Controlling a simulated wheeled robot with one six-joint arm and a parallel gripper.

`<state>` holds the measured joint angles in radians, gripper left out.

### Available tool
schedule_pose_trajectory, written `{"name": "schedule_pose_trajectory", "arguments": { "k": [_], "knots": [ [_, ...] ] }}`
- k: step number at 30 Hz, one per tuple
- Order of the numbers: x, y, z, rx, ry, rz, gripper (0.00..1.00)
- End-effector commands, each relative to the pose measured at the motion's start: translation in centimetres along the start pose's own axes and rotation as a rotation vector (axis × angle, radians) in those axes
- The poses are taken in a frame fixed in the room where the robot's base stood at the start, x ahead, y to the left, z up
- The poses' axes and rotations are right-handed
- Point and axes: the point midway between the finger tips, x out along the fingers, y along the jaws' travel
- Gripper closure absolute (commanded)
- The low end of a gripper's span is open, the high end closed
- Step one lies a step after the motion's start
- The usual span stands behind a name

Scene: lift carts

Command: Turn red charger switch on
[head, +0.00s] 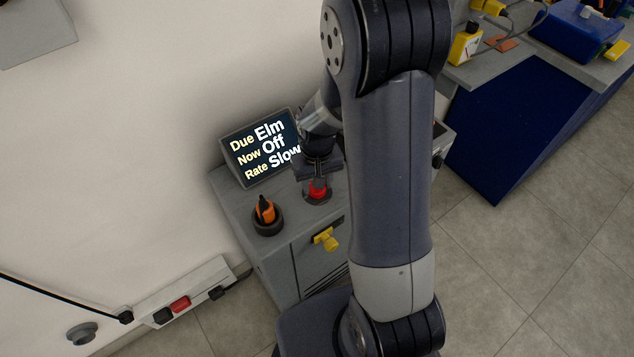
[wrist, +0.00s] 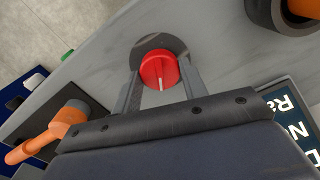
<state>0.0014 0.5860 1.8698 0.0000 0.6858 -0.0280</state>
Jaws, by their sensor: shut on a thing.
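The red charger switch (head: 317,191) is a round red knob on top of a grey cabinet (head: 240,205). It also shows in the wrist view (wrist: 157,70), with a white line on its face pointing down in the picture and a dark round base behind it. My gripper (head: 318,182) is at the knob, one finger on each side, shut on it. A tilted screen (head: 262,147) at the cabinet's back reads "Due Elm", "Now Off", "Rate Slow".
An orange plug-like handle (head: 265,210) stands in a dark round holder left of the knob. A yellow handle (head: 326,239) is on the cabinet's front. A wall strip with a red rocker (head: 180,304) is at lower left. A blue-sided bench (head: 510,125) stands right.

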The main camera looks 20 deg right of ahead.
Motion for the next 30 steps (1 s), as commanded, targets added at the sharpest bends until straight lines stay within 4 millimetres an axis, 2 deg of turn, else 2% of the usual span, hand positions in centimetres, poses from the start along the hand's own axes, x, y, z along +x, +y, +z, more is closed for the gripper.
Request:
{"name": "schedule_pose_trajectory", "arguments": {
  "k": [15,30],
  "knots": [
    [0.02,0.03,-0.02,0.426,0.0,0.0,0.82],
    [-0.04,0.03,-0.02,0.577,0.001,0.0,0.82]
  ]
}}
